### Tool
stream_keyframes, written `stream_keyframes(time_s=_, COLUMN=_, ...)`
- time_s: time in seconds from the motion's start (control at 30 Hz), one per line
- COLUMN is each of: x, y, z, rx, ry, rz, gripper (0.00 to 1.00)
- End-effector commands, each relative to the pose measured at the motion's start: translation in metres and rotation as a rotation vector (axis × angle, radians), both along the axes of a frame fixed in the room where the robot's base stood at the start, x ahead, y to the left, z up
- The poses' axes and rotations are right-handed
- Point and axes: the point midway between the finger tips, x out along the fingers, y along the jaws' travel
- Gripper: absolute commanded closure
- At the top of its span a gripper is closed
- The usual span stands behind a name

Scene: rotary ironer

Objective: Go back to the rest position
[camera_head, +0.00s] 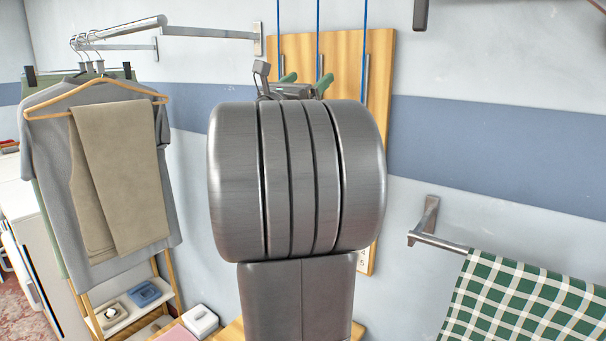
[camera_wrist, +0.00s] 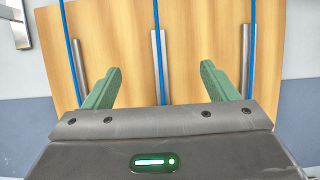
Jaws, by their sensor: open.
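My gripper (camera_wrist: 157,84) shows in the wrist view with its two green fingers spread wide apart and nothing between them. It faces a wooden board (camera_wrist: 200,30) on the wall; how far it is from the board I cannot tell. In the head view, my gripper (camera_head: 305,82) is partly visible above my large grey arm joint, with its green fingertips in front of the board (camera_head: 345,50). My arm hides much of the board and whatever lies directly behind it.
Clothes (camera_head: 120,170) hang from a wall rail (camera_head: 120,27) at left. Below them is a wooden shelf rack (camera_head: 135,310) holding small items. A green checked cloth (camera_head: 530,305) hangs on a bar (camera_head: 435,240) at right. Blue cords (camera_wrist: 160,50) run down the board. The wall between board and cloth is bare.

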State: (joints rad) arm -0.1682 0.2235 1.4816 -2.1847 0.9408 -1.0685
Motion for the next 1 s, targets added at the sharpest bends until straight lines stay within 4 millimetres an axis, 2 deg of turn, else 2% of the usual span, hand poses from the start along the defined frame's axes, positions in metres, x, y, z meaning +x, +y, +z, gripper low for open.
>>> stream_keyframes(time_s=0.03, x=0.000, y=0.000, z=0.012, rx=0.000, ry=0.000, rz=0.000, gripper=0.20)
stream_keyframes(time_s=0.3, x=0.000, y=0.000, z=0.038, rx=-0.001, ry=0.001, rz=0.000, gripper=0.20)
stream_keyframes(time_s=0.4, x=-0.009, y=0.007, z=0.028, rx=0.000, ry=-0.001, rz=0.001, gripper=0.20)
stream_keyframes(time_s=0.57, x=-0.017, y=0.013, z=0.025, rx=0.000, ry=-0.001, rz=0.001, gripper=0.20)
stream_keyframes(time_s=1.0, x=-0.018, y=0.013, z=0.024, rx=0.004, ry=0.002, rz=0.002, gripper=0.20)
